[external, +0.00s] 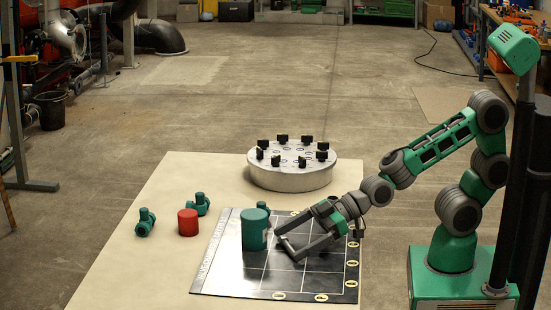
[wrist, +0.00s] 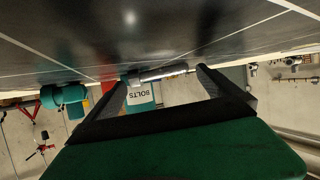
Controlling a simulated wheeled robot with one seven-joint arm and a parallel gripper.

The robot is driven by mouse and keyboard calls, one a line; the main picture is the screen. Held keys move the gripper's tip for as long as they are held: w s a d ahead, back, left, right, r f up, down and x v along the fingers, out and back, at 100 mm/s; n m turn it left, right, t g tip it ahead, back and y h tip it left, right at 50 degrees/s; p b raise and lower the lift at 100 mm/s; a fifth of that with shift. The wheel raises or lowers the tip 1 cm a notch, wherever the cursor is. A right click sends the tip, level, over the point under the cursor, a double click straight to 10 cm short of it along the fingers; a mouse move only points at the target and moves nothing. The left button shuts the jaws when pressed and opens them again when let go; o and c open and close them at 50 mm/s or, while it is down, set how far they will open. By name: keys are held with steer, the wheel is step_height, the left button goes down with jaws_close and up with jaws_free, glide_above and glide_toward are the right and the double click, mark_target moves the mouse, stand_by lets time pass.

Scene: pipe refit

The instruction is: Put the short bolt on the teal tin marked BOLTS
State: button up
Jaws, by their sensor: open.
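The teal tin marked BOLTS (external: 255,230) stands upright on the black gridded board. In the wrist view the tin (wrist: 140,92) shows its white label upside down, beyond my fingers. The short bolt (wrist: 163,74) is a grey metal cylinder with a thinner shank, lying crosswise between my fingertips in the wrist view. I cannot make it out in the external view. My gripper (external: 286,245) is low over the board, just right of the tin, open, with its fingers pointing left. It also shows in the wrist view (wrist: 160,80), where no firm hold on the bolt is visible.
The black board (external: 225,275) lies on a pale mat (external: 120,265). A red tin (external: 187,222) and teal valves (external: 145,222) (external: 198,204) stand left of the board. Another teal fitting (external: 262,206) stands behind the tin. A round grey flange (external: 291,177) with black knobs stands farther back.

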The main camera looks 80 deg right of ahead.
steer(key=shift+r+p, duration=0.3)
steer(key=p+v, duration=0.2)
steer(key=v, duration=0.1)
steer(key=shift+d+r, duration=0.1)
steer(key=shift+r, duration=0.2)
step_height(320, 180, up, 6)
steer(key=p, duration=0.3)
steer(key=shift+p, duration=0.4)
steer(key=shift+c, duration=0.2)
steer(key=c, duration=1.6)
